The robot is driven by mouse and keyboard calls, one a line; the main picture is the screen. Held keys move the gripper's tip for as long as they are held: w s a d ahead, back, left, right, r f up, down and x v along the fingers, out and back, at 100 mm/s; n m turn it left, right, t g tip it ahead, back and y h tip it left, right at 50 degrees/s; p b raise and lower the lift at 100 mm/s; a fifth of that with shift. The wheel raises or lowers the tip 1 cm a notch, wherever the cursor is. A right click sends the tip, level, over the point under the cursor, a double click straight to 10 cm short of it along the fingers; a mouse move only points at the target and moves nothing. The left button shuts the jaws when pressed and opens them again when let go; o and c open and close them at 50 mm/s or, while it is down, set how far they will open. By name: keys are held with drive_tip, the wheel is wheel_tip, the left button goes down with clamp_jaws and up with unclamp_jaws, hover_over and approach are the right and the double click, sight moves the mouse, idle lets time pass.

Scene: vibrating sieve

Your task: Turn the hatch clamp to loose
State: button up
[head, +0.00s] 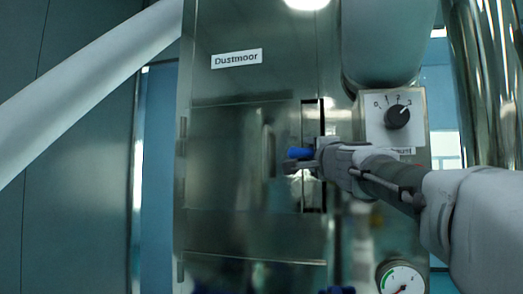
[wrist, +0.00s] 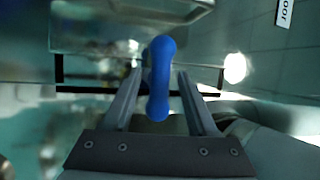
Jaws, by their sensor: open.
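The hatch clamp's blue handle (head: 299,153) is at the right edge of the steel hatch (head: 222,165), beside a dark slot, in the head view. In the wrist view the blue handle (wrist: 159,80) is a rounded bar running up and down the picture. My gripper (head: 303,164) is open at the clamp. In the wrist view one finger of my gripper (wrist: 160,92) is on each side of the blue handle, with narrow gaps visible. The fingers do not appear closed on it. The clamp's base is mostly hidden.
A steel pull handle (head: 268,150) is on the hatch, left of the clamp. A dial knob (head: 397,116) on a white plate and a pressure gauge (head: 402,279) are to the right, near my arm.

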drive_tip(key=shift+w+r, duration=0.1)
drive_tip(key=shift+w, duration=0.45)
clamp_jaws()
